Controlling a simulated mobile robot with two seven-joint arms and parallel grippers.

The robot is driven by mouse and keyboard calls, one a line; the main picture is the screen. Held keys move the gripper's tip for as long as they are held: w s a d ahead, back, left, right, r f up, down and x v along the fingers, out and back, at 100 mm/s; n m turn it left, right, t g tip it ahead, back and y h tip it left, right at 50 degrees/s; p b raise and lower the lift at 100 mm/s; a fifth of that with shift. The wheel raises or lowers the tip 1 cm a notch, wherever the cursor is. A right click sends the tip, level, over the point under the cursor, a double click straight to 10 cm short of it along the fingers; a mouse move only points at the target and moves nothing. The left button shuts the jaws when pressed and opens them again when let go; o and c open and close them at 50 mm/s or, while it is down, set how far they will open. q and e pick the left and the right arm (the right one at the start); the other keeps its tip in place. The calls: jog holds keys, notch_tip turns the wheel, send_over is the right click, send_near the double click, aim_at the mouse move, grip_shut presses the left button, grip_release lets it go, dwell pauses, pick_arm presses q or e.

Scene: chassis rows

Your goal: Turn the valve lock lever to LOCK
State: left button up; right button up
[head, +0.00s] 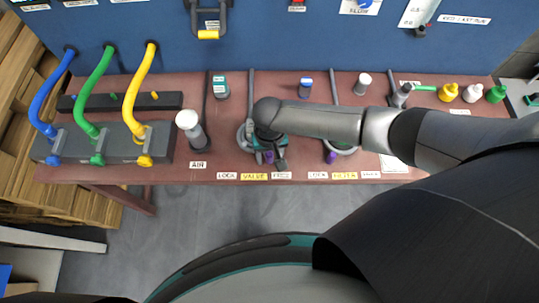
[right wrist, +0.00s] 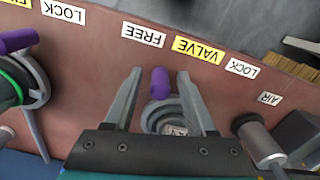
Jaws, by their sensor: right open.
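The valve lock lever (right wrist: 160,84) has a purple grip on a round grey base (right wrist: 162,115). The LOCK label (right wrist: 242,67) lies beyond VALVE. My right gripper (right wrist: 159,74) is open, with one finger on each side of the purple grip and visible gaps to it. In the head view my right gripper (head: 269,163) covers most of the lever and its base. My left gripper is not in view.
A second purple lever (right wrist: 18,40) on a round base stands nearby, with its own LOCK label (right wrist: 63,12). The AIR plunger (head: 191,129) with a white knob stands on the other side. Blue, green and yellow hoses (head: 99,90) are at the left. A blue panel (head: 270,50) rises behind.

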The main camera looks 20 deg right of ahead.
grip_shut()
dwell(0.5)
dwell(1.0)
